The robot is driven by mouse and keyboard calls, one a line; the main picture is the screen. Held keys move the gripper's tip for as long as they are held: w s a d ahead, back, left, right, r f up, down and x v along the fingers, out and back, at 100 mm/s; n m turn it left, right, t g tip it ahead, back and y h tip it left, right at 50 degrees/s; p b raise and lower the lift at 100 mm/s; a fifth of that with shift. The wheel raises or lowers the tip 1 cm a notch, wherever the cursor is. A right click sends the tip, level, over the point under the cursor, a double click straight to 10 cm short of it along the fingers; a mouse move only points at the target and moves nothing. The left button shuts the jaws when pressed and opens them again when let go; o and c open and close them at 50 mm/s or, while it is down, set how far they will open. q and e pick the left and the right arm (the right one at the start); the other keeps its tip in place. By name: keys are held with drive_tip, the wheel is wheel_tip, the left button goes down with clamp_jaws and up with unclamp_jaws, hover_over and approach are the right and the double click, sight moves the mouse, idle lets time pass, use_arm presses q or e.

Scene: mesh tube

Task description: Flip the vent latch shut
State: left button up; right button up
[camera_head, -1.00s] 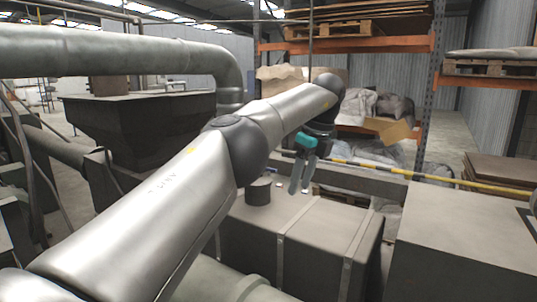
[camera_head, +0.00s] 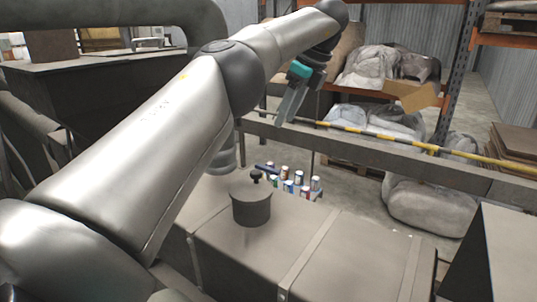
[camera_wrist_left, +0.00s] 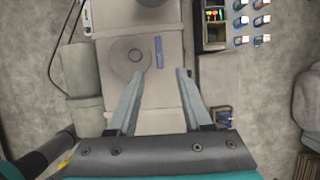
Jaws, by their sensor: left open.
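The vent is a short grey cylinder (camera_head: 251,207) with a dark knob (camera_head: 256,176) on its lid, on top of a large box. In the left wrist view the vent is a round disc (camera_wrist_left: 118,58). A small blue bar (camera_wrist_left: 159,52), which looks like the latch, lies beside the disc rather than across it. In the head view the blue bar (camera_head: 264,167) shows just behind the knob. My left gripper (camera_head: 285,118) is open and empty, above and apart from the vent. In the left wrist view its fingertips (camera_wrist_left: 160,72) point toward the blue bar. My right gripper is out of view.
The strapped box top (camera_head: 255,257) is clear around the vent. Several cans (camera_head: 290,187) stand behind it. A beam (camera_head: 385,157) and a yellow-black bar (camera_head: 375,134) cross behind. Wrapped bundles (camera_head: 430,205) lie at right. A thick pipe (camera_head: 120,14) runs at upper left.

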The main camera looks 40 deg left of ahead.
use_arm(q)
approach(264, 166)
drive_tip(key=p+x, duration=0.2)
drive_tip(key=x, duration=0.4)
drive_tip(key=shift+a+f, duration=0.1)
drive_tip(key=shift+f, duration=0.2)
drive_tip(key=shift+a+f, duration=0.2)
drive_tip(key=shift+f, duration=0.25)
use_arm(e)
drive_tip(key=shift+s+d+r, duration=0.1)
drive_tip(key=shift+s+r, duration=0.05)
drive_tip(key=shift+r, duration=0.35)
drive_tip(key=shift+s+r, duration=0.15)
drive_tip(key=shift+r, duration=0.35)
use_arm(q)
clamp_jaws()
